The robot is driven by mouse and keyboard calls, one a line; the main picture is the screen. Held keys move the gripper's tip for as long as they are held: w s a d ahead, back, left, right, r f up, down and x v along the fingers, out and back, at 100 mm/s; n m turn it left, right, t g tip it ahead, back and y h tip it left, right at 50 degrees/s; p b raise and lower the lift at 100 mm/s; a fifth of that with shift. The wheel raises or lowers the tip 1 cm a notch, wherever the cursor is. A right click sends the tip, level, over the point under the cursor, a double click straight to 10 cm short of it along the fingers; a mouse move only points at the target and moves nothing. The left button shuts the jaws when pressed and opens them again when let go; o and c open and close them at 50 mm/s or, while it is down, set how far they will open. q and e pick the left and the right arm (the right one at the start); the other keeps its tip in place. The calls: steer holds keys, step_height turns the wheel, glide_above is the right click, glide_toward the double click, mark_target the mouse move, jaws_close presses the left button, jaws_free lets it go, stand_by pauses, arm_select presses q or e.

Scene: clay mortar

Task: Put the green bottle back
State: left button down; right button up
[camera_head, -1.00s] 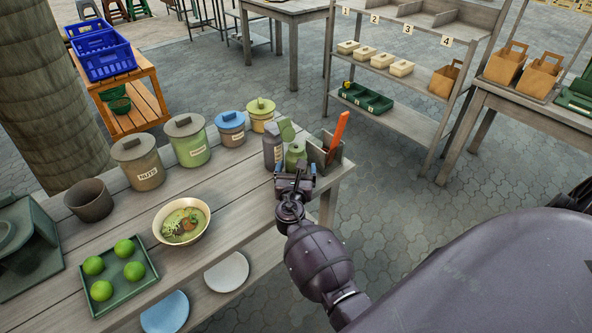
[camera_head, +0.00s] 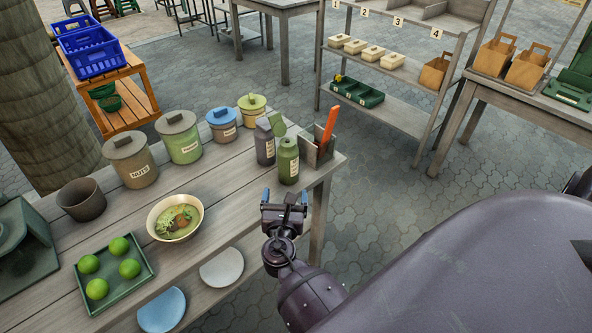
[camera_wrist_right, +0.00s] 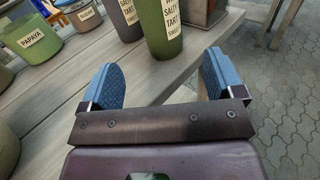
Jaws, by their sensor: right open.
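The green bottle (camera_head: 288,160) stands upright near the right end of the wooden table, next to a dark grey bottle (camera_head: 265,146) and a box holding an orange-red utensil. My right gripper (camera_head: 285,195) is open and empty at the table's front edge, short of the bottle. Its blue fingers (camera_wrist_right: 158,85) are spread apart, with the bottle beyond the gap between them. My left gripper is not in view.
Lidded jars (camera_head: 130,158) line the table's back, with a noodle bowl (camera_head: 175,232) and a tray of limes (camera_head: 148,285) in front. Bare planks lie between the bowl and the bottles.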

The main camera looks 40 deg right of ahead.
steer(key=s+d+f+m+g+y, duration=0.1)
steer(key=s+f+m+g+y, duration=0.1)
steer(key=s+f+m+y, duration=0.75)
steer(key=s+a+m+y, duration=0.2)
steer(key=s+a+m, duration=0.2)
steer(key=s+m, duration=0.7)
steer(key=shift+s+r+m+g, duration=0.2)
steer(key=shift+r+m+g, duration=0.15)
steer(key=shift+m, duration=2.7)
